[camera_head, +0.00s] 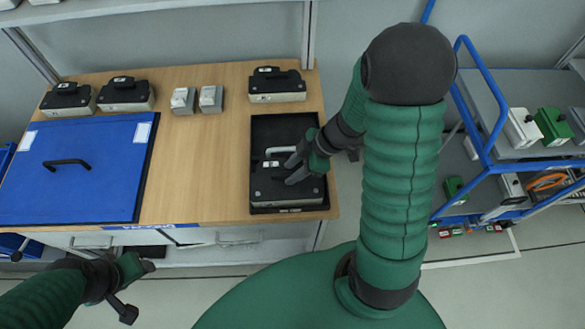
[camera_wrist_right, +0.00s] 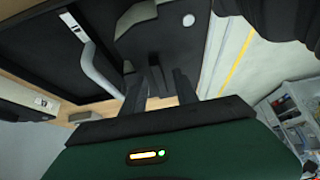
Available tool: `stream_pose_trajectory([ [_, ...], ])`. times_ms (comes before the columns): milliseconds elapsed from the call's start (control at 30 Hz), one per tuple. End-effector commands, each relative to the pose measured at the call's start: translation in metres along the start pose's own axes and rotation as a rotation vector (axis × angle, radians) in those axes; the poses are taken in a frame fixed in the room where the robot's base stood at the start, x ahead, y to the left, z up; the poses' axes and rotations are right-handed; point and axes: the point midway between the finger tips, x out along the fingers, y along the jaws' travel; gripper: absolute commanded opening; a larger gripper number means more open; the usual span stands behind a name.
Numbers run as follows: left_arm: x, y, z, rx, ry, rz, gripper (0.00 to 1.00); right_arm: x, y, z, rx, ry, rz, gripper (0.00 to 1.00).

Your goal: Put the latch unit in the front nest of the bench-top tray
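The black bench-top tray (camera_head: 258,134) lies at the right end of the wooden bench. A dark latch unit with a grey front edge (camera_head: 283,201) sits in its near part, the front nest, and looks level. My right gripper (camera_head: 291,169) is over the unit, with its fingers apart on its upper side. In the right wrist view the fingers (camera_wrist_right: 158,88) stand apart near a dark part of the unit (camera_wrist_right: 150,38); contact cannot be told. The tray's far part looks empty, with a pale bar handle (camera_head: 281,150) near the middle. My left gripper (camera_head: 136,290) is open and empty, off the bench front.
Similar dark-topped units (camera_head: 277,84) (camera_head: 125,93) (camera_head: 67,99) stand along the bench back, with two small grey boxes (camera_head: 183,100) (camera_head: 210,98). A blue panel with a black handle (camera_head: 100,185) covers the left. A blue-framed cart (camera_head: 490,130) stands right. Bare wood (camera_head: 205,160) lies between panel and tray.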

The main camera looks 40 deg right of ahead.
Motion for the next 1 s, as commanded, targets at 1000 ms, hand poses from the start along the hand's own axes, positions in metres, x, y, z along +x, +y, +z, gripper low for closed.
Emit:
stream_pose_trajectory([
  [1000, -0.035, 0.000, -0.008, 0.000, 0.000, 0.000, 0.55, -0.110, 0.061, -0.051, 0.030, 0.057, 0.280, 0.36],
])
